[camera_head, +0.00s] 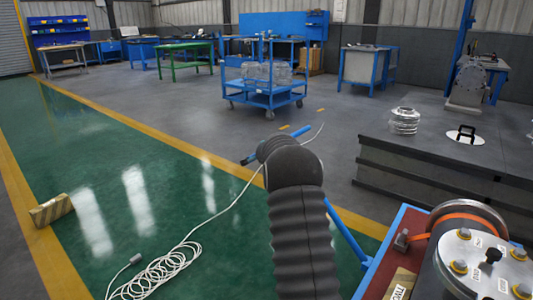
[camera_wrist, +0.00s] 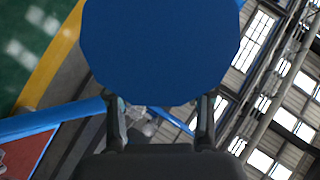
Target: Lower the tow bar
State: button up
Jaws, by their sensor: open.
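The tow bar (camera_head: 345,232) is a blue bar rising from the front of the red-topped cart at lower right, slanting up and left behind my dark arm. Blue crossbar ends, apparently its handle (camera_head: 298,131), show on both sides of my wrist. In the wrist view a large blue round face (camera_wrist: 160,45), probably the handle seen end-on, fills the upper middle. My gripper (camera_wrist: 162,103) is open, one finger at each side of the lower part of this face. Contact cannot be told. In the head view my arm hides the gripper.
The cart (camera_head: 385,262) carries a flanged shell (camera_head: 490,265). A grey bench (camera_head: 430,165) with metal parts stands at right. A white cable coil (camera_head: 160,275) lies on the green floor, its line running behind my arm. A yellow-black block (camera_head: 52,209) lies left. The green lane is otherwise clear.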

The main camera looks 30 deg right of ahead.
jog(key=v, duration=1.2)
jog(key=shift+f, duration=0.1)
